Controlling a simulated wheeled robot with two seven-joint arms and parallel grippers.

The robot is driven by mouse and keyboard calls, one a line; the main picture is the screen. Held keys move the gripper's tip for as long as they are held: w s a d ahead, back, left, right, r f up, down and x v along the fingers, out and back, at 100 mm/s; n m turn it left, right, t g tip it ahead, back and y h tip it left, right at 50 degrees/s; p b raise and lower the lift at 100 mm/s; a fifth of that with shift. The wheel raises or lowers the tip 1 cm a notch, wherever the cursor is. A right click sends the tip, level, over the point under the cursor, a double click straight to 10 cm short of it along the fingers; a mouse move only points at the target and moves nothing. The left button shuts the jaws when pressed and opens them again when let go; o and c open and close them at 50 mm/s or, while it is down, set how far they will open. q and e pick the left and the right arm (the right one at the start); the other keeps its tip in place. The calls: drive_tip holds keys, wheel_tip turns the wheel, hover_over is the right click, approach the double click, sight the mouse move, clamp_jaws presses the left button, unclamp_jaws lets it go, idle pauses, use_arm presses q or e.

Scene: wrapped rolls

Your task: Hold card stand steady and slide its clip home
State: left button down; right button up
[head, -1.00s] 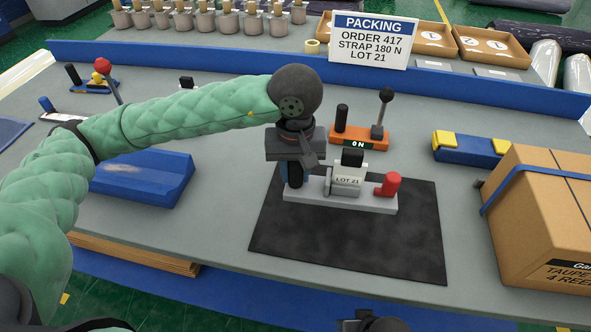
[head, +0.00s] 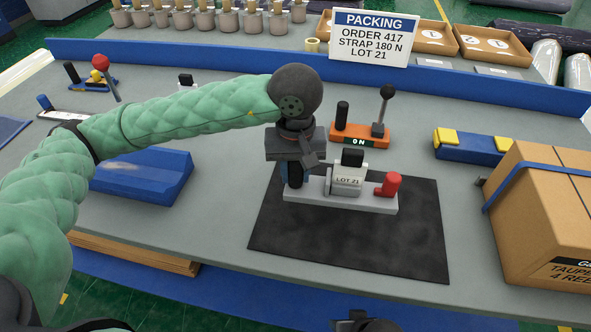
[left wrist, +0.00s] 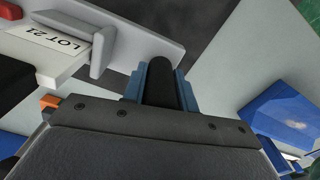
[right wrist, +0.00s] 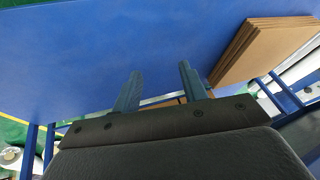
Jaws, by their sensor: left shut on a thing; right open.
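The card stand has a pale grey base (head: 335,203) lying on a dark mat (head: 350,240), with a black post at its left end. My right gripper (right wrist: 160,88) is open and empty, low at the table's front.
An orange block with a lever and "ON" label (head: 360,142) stands behind the stand. A strapped cardboard box (head: 545,220) is at right, near a blue block with yellow ends (head: 470,148). A blue tray (head: 145,178) lies left. The mat's front is clear.

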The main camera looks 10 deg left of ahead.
use_arm(q)
drive_tip(key=shift+f, duration=0.15)
use_arm(e)
drive_tip(key=shift+w+a+f, duration=0.1)
drive_tip(key=shift+w+f, duration=0.05)
drive_tip(key=shift+f, duration=0.25)
drive_tip(key=shift+f, duration=0.3)
use_arm(q)
drive_tip(key=shift+f+b, duration=0.15)
drive_tip(key=shift+b, duration=0.2)
use_arm(e)
drive_tip(key=shift+w+f, duration=0.15)
drive_tip(key=shift+f, duration=0.45)
drive_tip(key=shift+a+f+t, duration=0.1)
drive_tip(key=shift+f+t, duration=0.15)
drive_tip(key=shift+t, duration=0.05)
use_arm(q)
drive_tip(key=shift+f, duration=0.15)
use_arm(e)
drive_tip(key=shift+f, duration=0.75)
drive_tip(key=shift+w+a, duration=0.1)
drive_tip(key=shift+w, duration=0.05)
use_arm(q)
drive_tip(key=shift+f+b, duration=0.1)
drive_tip(key=shift+b, duration=0.25)
use_arm(e)
drive_tip(key=shift+w+f, duration=0.15)
drive_tip(key=shift+f, duration=0.15)
